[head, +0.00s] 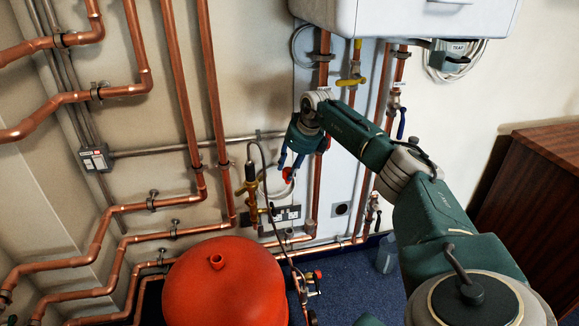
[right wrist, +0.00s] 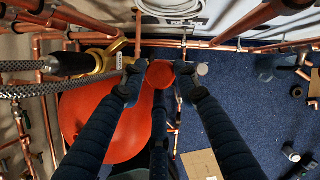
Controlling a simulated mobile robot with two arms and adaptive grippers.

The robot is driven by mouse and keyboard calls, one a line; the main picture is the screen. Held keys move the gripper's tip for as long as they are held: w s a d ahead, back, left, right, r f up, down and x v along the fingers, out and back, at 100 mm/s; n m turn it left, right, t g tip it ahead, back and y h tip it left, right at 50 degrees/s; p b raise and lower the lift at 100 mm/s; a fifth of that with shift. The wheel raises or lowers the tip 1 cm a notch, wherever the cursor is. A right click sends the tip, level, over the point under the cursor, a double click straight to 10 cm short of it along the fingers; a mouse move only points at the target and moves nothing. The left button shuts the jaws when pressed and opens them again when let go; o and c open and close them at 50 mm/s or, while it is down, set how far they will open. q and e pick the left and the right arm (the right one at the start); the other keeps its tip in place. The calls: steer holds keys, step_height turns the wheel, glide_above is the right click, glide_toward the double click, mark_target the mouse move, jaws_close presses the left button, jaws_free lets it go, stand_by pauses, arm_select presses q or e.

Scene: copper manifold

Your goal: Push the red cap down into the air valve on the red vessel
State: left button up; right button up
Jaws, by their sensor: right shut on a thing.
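My right gripper (head: 286,170) is shut on the red cap (head: 289,174), in front of the wall and above and to the right of the red vessel. In the right wrist view the cap (right wrist: 160,74) sits between the fingertips (right wrist: 158,72). The red vessel (head: 225,285) stands low at the bottom of the head view, with a short red stub (head: 217,261) on top that looks like the air valve. The cap is well apart from that stub. In the right wrist view the vessel (right wrist: 105,125) lies below and left of the fingers. My left gripper is not in view.
Copper pipes (head: 184,100) run along the wall at left and behind the gripper. A braided hose (head: 270,195) and brass fittings stand close left of the gripper. A white boiler (head: 400,15) hangs above. A cardboard box (right wrist: 202,165) lies on the blue carpet (right wrist: 240,100).

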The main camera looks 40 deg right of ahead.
arm_select(q)
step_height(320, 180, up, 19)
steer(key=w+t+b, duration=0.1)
steer(key=b, duration=0.5)
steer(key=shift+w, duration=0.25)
arm_select(e)
steer(key=s+a+f, duration=0.2)
steer(key=a, duration=1.4)
steer(key=s+a+f, duration=0.2)
steer(key=s+a, duration=0.1)
steer(key=a, duration=1.3)
steer(key=shift+a, duration=0.25)
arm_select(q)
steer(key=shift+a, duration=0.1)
